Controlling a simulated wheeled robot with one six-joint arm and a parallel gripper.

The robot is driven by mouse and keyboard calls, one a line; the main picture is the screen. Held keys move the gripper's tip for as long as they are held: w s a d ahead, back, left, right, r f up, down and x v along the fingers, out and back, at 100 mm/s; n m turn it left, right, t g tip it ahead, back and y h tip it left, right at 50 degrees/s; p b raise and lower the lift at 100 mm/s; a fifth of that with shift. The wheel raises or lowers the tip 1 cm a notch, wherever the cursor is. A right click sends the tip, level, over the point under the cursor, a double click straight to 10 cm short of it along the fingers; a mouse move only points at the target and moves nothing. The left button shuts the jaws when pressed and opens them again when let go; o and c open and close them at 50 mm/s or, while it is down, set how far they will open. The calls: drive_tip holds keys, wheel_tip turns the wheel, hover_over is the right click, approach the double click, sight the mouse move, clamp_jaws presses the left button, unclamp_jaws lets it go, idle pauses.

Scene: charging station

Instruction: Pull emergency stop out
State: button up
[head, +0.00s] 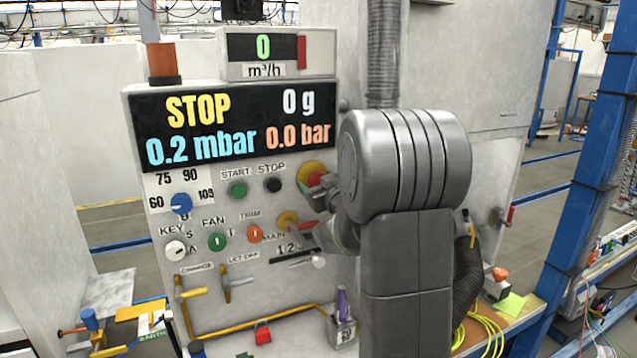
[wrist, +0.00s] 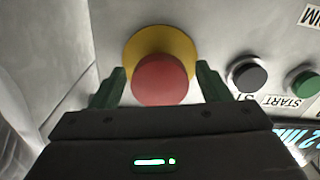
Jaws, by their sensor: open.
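The emergency stop is a red mushroom button (wrist: 160,80) on a yellow round base (wrist: 148,45), on the panel face. In the wrist view it lies between the two green fingers of my gripper (wrist: 160,88), which are open, one on each side of it. I cannot tell whether either finger touches it. In the head view the yellow base (head: 311,172) shows right of the STOP button, with the red button (head: 316,180) partly hidden by my gripper and arm.
The black STOP button (head: 273,185) and green START button (head: 237,190) sit close to the left of it in the head view. Below are a blue dial (head: 180,204), a green FAN knob (head: 217,242) and an orange TRIM knob (head: 255,234). My arm covers the panel's right side.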

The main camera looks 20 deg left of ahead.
drive_tip(key=c, duration=1.4)
drive_tip(key=shift+s+d+f+b, duration=0.2)
drive_tip(key=shift+s+d+b, duration=0.15)
drive_tip(key=shift+b, duration=0.3)
drive_tip(key=shift+o, duration=0.2)
drive_tip(key=shift+s+d, duration=0.15)
drive_tip(key=shift+d, duration=0.1)
drive_tip(key=shift+r, duration=0.1)
drive_tip(key=o, duration=1.4)
drive_tip(key=shift+c, duration=0.2)
